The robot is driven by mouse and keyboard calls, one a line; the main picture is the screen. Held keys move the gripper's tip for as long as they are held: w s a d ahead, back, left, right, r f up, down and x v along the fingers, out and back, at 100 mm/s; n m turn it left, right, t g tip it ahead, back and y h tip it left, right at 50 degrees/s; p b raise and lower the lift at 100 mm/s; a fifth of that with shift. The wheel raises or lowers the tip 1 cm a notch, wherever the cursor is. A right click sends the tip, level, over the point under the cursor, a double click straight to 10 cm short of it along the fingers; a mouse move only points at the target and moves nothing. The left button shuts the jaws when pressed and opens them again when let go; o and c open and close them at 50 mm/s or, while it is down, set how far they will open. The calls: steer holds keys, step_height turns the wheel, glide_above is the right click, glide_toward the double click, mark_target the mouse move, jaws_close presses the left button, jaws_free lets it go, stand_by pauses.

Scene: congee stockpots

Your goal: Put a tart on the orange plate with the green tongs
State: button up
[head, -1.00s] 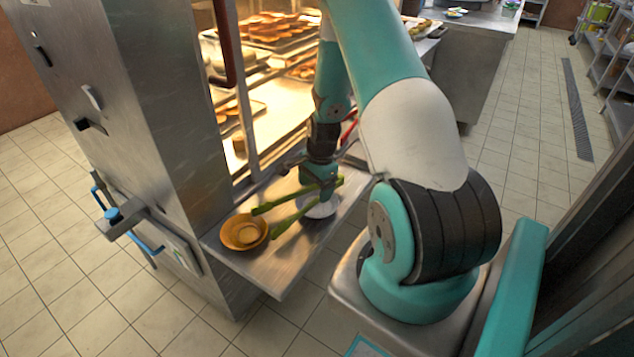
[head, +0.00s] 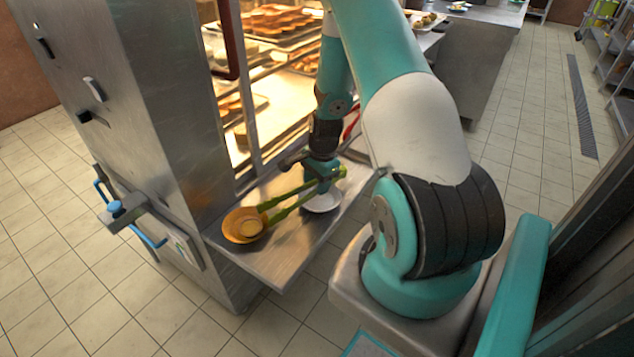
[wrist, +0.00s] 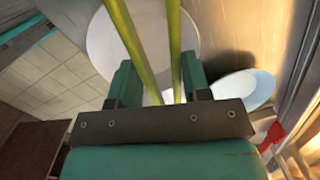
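My gripper (head: 325,180) is shut on the handle end of the green tongs (head: 300,196), low over the steel shelf. A round golden-brown shape, seemingly a tart (head: 250,228), shows in this plate by the tong tips. I cannot tell whether the tips touch or grip it. The tips are outside the wrist view.
A white plate (head: 322,203) lies on the shelf (head: 278,262) under the tongs. Another pale plate (wrist: 243,90) and a red object (wrist: 271,136) show in the wrist view. The lit cabinet behind holds trays of baked goods (head: 280,22). Its steel side (head: 160,130) stands left.

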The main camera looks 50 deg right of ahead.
step_height(320, 180, up, 11)
steer(key=p, duration=0.9)
steer(key=shift+r, duration=0.2)
steer(key=shift+o, duration=0.2)
